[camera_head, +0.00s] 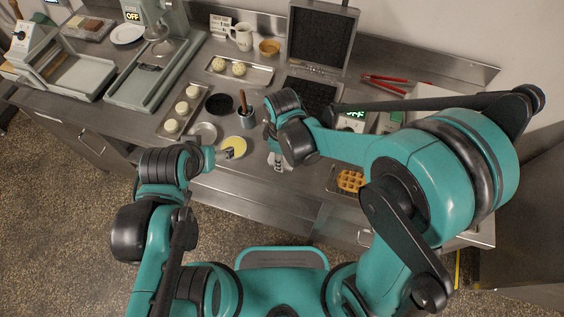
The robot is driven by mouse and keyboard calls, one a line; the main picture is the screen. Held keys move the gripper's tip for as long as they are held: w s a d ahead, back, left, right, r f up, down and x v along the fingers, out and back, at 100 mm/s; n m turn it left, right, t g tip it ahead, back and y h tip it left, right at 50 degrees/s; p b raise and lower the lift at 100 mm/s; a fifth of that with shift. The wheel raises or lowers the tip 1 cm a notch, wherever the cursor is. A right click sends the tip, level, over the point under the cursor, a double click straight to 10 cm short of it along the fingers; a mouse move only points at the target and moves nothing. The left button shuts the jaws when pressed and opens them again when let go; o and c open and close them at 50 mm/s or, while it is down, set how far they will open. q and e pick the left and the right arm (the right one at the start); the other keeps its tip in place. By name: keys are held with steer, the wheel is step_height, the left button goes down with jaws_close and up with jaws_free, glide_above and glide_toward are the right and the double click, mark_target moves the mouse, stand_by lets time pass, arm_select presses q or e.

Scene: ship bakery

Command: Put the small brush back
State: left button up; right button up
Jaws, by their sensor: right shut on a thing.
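A blue-grey cup (246,119) stands near the middle of the counter, with a brown handle (243,100) upright in it. The brush end of that handle is hidden, and I cannot tell whether it is the small brush. My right gripper (279,163) is just right of the cup, pointing down over the counter. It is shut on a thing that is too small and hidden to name. My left gripper (226,154) is by the pale yellow round dish (235,146). I see nothing clear in it, and its opening is too small to judge.
A tray of dough balls (173,126) and a dark round bowl (219,104) lie left of the cup. A waffle iron (318,44) stands open behind. A waffle (350,181) lies on a rack at right. Red tongs (385,83) lie at the back right.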

step_height(320, 180, down, 2)
steer(key=shift+f+b, duration=0.2)
steer(key=shift+b, duration=0.25)
steer(key=o, duration=1.1)
steer(key=shift+r, duration=0.15)
